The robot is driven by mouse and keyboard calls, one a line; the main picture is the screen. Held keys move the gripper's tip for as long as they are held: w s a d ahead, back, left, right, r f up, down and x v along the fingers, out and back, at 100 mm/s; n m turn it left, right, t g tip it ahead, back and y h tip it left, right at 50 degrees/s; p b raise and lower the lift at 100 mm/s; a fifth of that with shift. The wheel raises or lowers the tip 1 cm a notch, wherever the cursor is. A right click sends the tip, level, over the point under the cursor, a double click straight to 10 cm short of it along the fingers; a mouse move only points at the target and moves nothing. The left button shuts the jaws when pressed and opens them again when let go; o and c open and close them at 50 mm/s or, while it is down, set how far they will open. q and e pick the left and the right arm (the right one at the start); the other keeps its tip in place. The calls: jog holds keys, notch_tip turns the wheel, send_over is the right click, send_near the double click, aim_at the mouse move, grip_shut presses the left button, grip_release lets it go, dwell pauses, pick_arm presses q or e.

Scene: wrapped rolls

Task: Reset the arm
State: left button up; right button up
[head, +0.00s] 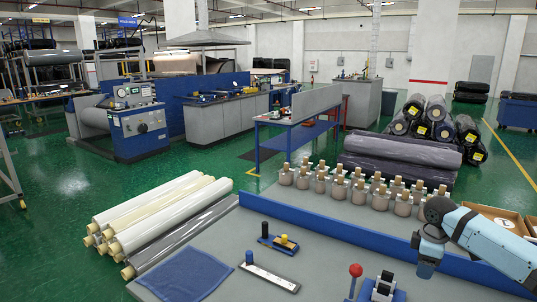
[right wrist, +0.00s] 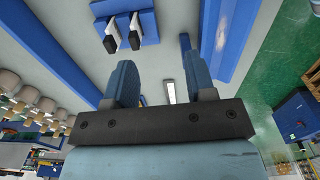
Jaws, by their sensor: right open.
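My right arm, light blue with a dark joint, comes in from the right in the head view. My right gripper (head: 427,268) hangs at its end, above the right part of the grey table (head: 330,247), on the near side of the blue ledge. In the right wrist view its two blue fingers (right wrist: 164,78) stand well apart with nothing gripped between them. Whether the fingers touch anything below cannot be seen in the head view. My left gripper is in neither view.
A blue-based device (head: 384,288) and a red-knobbed lever (head: 354,271) stand left of my right gripper. The blue ledge (head: 330,228) runs behind it, with several brown-topped jars (head: 338,188) beyond. A blue cloth (head: 187,273) lies at the left; the table's middle is mostly clear.

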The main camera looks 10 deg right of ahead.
jog(key=s+a+f, duration=0.2)
jog(key=a+f, duration=0.3)
jog(key=a, duration=0.2)
jog(key=s+a+f, duration=0.3)
jog(key=a+f, duration=0.2)
jog(key=a, duration=0.1)
jog(key=s+a+f+t+y, duration=0.15)
jog(key=s+a+f, duration=0.25)
jog(key=s+a, duration=0.6)
jog(key=s+r+m+t, duration=0.3)
jog(key=s+m, duration=0.5)
jog(key=s, duration=1)
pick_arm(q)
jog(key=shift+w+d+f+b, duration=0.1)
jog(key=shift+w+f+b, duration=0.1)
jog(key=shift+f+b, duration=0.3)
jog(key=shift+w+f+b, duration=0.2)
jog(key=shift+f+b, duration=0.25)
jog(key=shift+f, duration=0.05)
pick_arm(e)
jog(key=w+a+f+t+y, duration=0.1)
jog(key=w+a+f+t, duration=0.1)
jog(key=f, duration=0.5)
jog(key=w+a+f+t+y, duration=0.1)
jog(key=w+a+f+t, duration=0.2)
jog(key=f, duration=0.4)
jog(key=shift+w+a+f+n+t, duration=0.25)
jog(key=shift+a+f+n+t, duration=0.15)
jog(key=shift+a+t, duration=0.35)
